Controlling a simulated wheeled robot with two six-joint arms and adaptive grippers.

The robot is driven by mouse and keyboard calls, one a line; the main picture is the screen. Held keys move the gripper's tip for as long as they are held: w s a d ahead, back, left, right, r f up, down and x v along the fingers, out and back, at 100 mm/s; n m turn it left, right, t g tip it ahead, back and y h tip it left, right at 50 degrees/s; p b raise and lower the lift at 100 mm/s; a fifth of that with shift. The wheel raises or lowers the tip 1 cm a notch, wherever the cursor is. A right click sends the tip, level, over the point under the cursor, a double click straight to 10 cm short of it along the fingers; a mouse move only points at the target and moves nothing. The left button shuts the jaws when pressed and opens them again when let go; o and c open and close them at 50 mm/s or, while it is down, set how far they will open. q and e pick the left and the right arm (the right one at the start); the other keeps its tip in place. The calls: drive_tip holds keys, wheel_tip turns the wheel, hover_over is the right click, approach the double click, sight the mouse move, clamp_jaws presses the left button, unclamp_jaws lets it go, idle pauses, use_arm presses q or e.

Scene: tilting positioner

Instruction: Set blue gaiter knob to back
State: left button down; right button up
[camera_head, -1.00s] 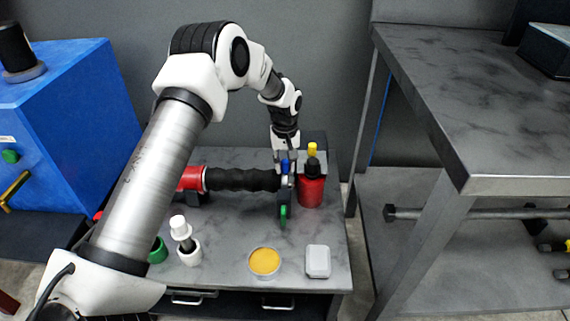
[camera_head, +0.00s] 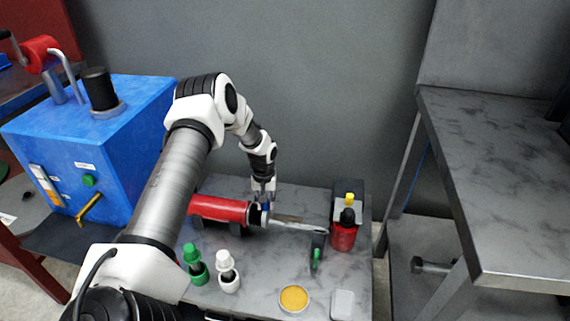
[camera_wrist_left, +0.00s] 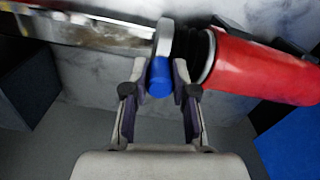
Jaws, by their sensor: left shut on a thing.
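The blue gaiter knob (camera_wrist_left: 160,77) sits on a light grey collar, between the fingertips of my left gripper (camera_wrist_left: 158,84). In the head view my left gripper (camera_head: 263,192) reaches down from above and is shut on the blue knob (camera_head: 265,206). The black gaiter (camera_wrist_left: 188,44) is bunched up short against the red cylinder (camera_head: 220,209), which also shows in the wrist view (camera_wrist_left: 262,68). A bare metal shaft (camera_head: 297,225) runs right from the knob to a dark end support. My right gripper is not in view.
Behind the support stands a red bottle (camera_head: 343,234) with a black cap. Green (camera_head: 194,261) and white (camera_head: 227,272) capped items, a yellow-filled dish (camera_head: 294,298) and a white box (camera_head: 343,304) stand in front on the bench. A blue machine (camera_head: 95,150) is at the left.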

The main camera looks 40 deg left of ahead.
use_arm(q)
drive_tip(key=shift+s+a, duration=0.45)
drive_tip(key=shift+a, duration=0.3)
drive_tip(key=c, duration=1.2)
unclamp_jaws()
drive_tip(key=shift+s+a, duration=0.1)
drive_tip(key=shift+a, duration=0.05)
drive_tip(key=shift+r, duration=0.35)
wheel_tip(320, 180, up, 11)
drive_tip(key=shift+r, duration=0.15)
